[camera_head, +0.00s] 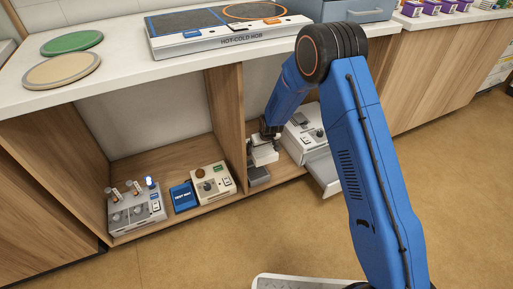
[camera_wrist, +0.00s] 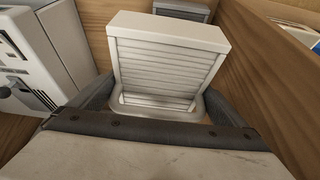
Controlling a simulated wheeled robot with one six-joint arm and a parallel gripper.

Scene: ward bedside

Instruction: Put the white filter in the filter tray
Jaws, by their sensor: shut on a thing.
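The white filter (camera_wrist: 165,62) is a pleated block with a plain pale rim, held upright between the two fingers of my gripper (camera_wrist: 160,100). In the head view the filter (camera_head: 264,153) hangs below my gripper (camera_head: 268,134) in the right-hand open bay under the counter. A white device (camera_head: 304,130) stands just right of it, with a pale tray (camera_head: 325,174) pulled out at its front; this looks like the filter tray. The tray's inside is partly hidden by my arm. A grey block (camera_head: 258,175) lies on the bay floor below the filter.
A wooden divider (camera_head: 226,110) stands close left of my gripper. The left bay holds a device with knobs (camera_head: 137,207), a blue box (camera_head: 184,196) and a cream device (camera_head: 212,184). The counter (camera_head: 115,72) overhangs both bays. The floor in front is clear.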

